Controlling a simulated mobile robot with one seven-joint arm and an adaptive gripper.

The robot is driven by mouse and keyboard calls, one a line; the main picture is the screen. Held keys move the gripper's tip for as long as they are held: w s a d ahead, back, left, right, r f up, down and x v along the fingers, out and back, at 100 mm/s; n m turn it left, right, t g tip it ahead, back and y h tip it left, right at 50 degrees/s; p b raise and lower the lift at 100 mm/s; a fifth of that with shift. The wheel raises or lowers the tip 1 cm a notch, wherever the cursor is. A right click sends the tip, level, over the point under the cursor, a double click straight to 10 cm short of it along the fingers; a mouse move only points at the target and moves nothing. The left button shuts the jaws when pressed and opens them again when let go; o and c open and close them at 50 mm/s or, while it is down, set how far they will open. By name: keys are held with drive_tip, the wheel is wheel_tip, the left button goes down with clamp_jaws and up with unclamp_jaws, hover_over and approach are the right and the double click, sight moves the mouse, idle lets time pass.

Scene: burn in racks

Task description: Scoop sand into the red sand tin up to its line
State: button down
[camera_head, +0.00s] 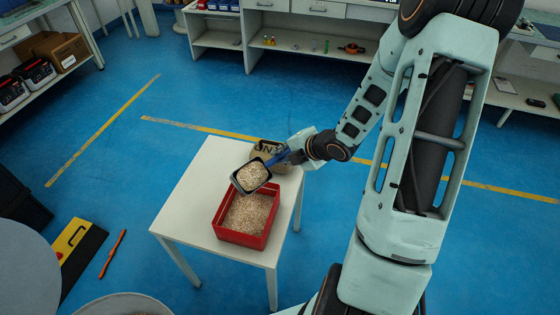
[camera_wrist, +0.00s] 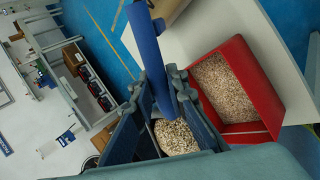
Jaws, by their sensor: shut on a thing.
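The red sand tin (camera_head: 241,238) stands on a small white table and holds pale sand, with its red walls showing above the sand. I cannot make out its line. My gripper (camera_head: 291,155) is shut on the blue handle of a scoop (camera_head: 277,157), behind and right of the tin's far edge. The scoop's dark-rimmed bowl, with a heap of sand (camera_head: 251,176) in it, is over the tin's far left side. In the wrist view the handle (camera_wrist: 147,50) passes between my fingers (camera_wrist: 165,92), and the tin (camera_wrist: 262,85) is at the right.
A brown sack with dark lettering (camera_head: 266,152) stands on the table behind the scoop, partly hidden. The white table (camera_head: 190,195) is bare at its left. A dark board with a yellow part (camera_head: 72,240) and an orange stick (camera_head: 112,254) lie left.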

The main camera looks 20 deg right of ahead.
drive_tip(key=shift+d+f+t+b, duration=0.1)
drive_tip(key=shift+f+t+b, duration=0.3)
drive_tip(key=shift+b, duration=0.4)
drive_tip(key=shift+s+f+t+y+b, duration=0.15)
drive_tip(key=shift+t+y+b, duration=0.25)
drive_tip(key=shift+b, duration=0.85)
drive_tip(key=t+b, duration=0.1)
drive_tip(key=b, duration=0.2)
drive_tip(key=t+y+b, duration=0.1)
drive_tip(key=b, duration=0.2)
drive_tip(key=f+t+b, duration=0.1)
drive_tip(key=b, duration=0.2)
drive_tip(key=shift+s+d, duration=0.15)
drive_tip(key=shift+s, duration=0.1)
drive_tip(key=t+b, duration=0.1)
drive_tip(key=b, duration=0.1)
drive_tip(key=shift+y+b, duration=0.3)
drive_tip(key=shift+y, duration=0.1)
